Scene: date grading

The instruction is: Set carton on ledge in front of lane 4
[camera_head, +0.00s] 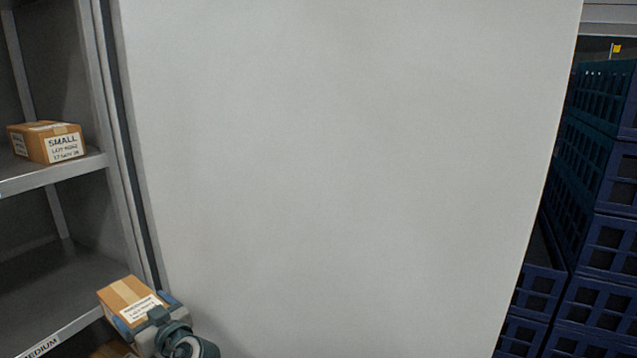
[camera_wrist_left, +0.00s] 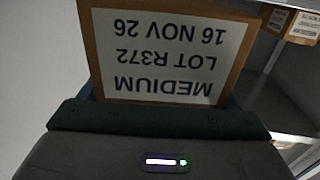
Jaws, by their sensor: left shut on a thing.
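My left gripper (camera_head: 145,312) is shut on a brown cardboard carton (camera_head: 122,291) with a white label, low at the left in the head view. In the left wrist view the carton (camera_wrist_left: 172,48) fills the upper middle, and its label reads, upside down, MEDIUM, LOT R372, 16 NOV 26. The carton is close to the right edge of the grey shelving; whether it touches anything there I cannot tell. No ledge or lane marked 4 can be made out. My right gripper is not in view.
Grey shelving (camera_head: 60,180) stands at the left, with a SMALL carton (camera_head: 48,142) on its upper shelf and a MEDIUM tag (camera_head: 45,345) on the lower edge. Part of another carton shows under the held one. A large pale panel (camera_head: 340,160) fills the middle; blue crates (camera_head: 600,170) are stacked at right.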

